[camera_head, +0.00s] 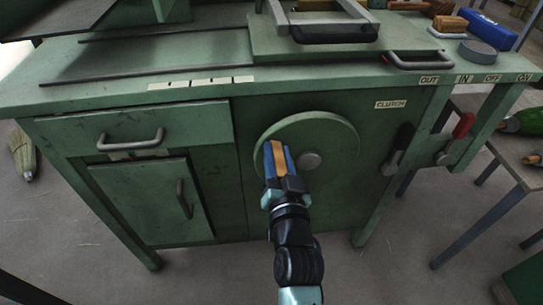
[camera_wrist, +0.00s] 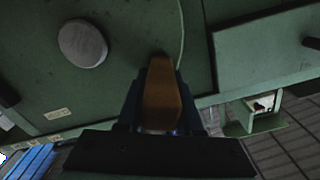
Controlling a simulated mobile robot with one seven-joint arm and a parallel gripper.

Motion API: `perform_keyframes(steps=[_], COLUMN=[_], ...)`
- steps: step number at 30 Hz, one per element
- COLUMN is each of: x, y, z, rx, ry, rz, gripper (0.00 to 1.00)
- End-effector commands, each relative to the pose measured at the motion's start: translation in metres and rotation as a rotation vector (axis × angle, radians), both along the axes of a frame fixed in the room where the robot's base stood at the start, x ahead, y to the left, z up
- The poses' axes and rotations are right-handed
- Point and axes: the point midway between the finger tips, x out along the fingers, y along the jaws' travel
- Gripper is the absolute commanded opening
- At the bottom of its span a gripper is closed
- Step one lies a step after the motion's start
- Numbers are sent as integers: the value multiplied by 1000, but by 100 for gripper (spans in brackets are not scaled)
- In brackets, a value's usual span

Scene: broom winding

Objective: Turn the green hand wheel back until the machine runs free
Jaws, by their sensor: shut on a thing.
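The green hand wheel (camera_head: 335,133) is a round disc on the front of the green machine, with a grey hub (camera_head: 309,161) at its middle. In the wrist view the hub (camera_wrist: 83,43) shows at the upper left, and the wheel's rim passes beside the handle. My gripper (camera_head: 277,160) is at the left side of the wheel. It is shut on the wheel's brown wooden handle (camera_head: 276,155), with a blue finger on either side. The handle (camera_wrist: 160,95) also shows between the fingers in the wrist view. Part of the wheel's left side is hidden behind my gripper.
A drawer (camera_head: 136,134) and a cupboard door (camera_head: 152,200) with bar handles are left of the wheel. Right of it, below a CLUTCH label (camera_head: 391,104), are a black-handled lever (camera_head: 398,147) and a red-handled lever (camera_head: 458,137). A broom head (camera_head: 22,155) lies at the far left.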

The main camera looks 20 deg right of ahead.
Motion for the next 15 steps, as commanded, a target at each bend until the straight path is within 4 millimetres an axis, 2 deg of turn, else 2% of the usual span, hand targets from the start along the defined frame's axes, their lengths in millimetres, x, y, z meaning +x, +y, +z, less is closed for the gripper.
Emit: perform_keyframes(steps=[3,15], x=[-2,-3], y=[-6,-12], z=[8,13], rx=[60,167], ry=[-22,-49], rz=[-3,0], gripper=[0,0])
